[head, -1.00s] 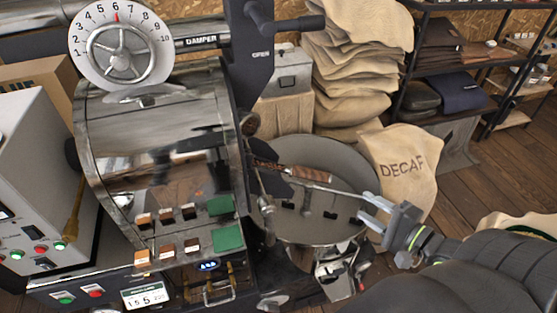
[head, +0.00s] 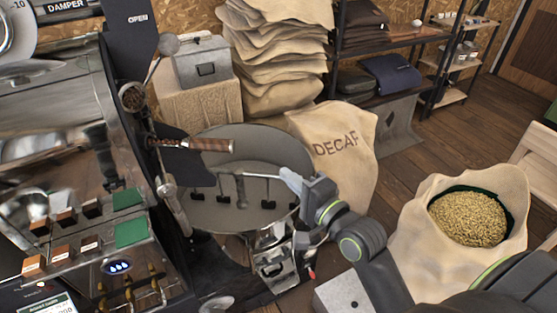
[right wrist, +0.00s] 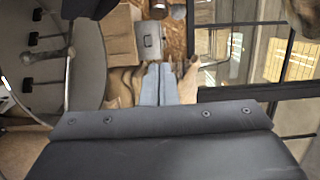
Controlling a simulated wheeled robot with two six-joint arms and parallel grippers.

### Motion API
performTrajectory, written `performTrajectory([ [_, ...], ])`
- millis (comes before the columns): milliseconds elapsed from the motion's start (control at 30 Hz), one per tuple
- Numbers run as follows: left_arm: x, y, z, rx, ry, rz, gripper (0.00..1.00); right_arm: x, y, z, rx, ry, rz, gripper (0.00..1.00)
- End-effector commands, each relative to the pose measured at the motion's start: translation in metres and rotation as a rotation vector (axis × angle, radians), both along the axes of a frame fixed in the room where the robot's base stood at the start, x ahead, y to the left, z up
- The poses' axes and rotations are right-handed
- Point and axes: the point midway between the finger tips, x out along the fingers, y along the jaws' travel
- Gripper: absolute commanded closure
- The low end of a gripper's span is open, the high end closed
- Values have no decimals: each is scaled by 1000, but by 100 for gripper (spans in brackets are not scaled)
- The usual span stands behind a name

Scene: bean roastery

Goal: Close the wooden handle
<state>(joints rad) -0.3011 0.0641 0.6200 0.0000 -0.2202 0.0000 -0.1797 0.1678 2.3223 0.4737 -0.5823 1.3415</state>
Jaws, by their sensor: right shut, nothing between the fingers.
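The wooden handle (head: 208,145) is a brown grip with a metal end. It sticks out to the right from the front of the roaster (head: 120,150), above the round cooling tray (head: 215,208). My right gripper (head: 286,175) is shut and empty over the tray's right side. It is to the right of the handle's end and apart from it. In the right wrist view its fingers (right wrist: 158,84) lie together with nothing between them. I cannot make out the handle in that view. My left gripper is not in view.
A DECAF sack (head: 335,150) stands behind my right gripper. An open sack of beans (head: 415,225) stands at the right. Stacked sacks (head: 275,50), a grey metal box (head: 203,62) and a shelf (head: 400,38) are at the back. Floor shows between sacks and shelf.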

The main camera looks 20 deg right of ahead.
Motion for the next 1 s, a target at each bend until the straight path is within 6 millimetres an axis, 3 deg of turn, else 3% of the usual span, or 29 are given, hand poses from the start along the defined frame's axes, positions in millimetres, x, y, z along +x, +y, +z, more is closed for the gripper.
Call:
performTrajectory([
  [100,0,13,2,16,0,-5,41,7,3,2,-1,-2,1,100],
  [267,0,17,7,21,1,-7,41,29,9,3,0,-1,2,100],
  [633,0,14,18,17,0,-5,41,101,27,4,1,-1,2,100],
  [1000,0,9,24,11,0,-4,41,117,58,1,2,1,1,100],
])
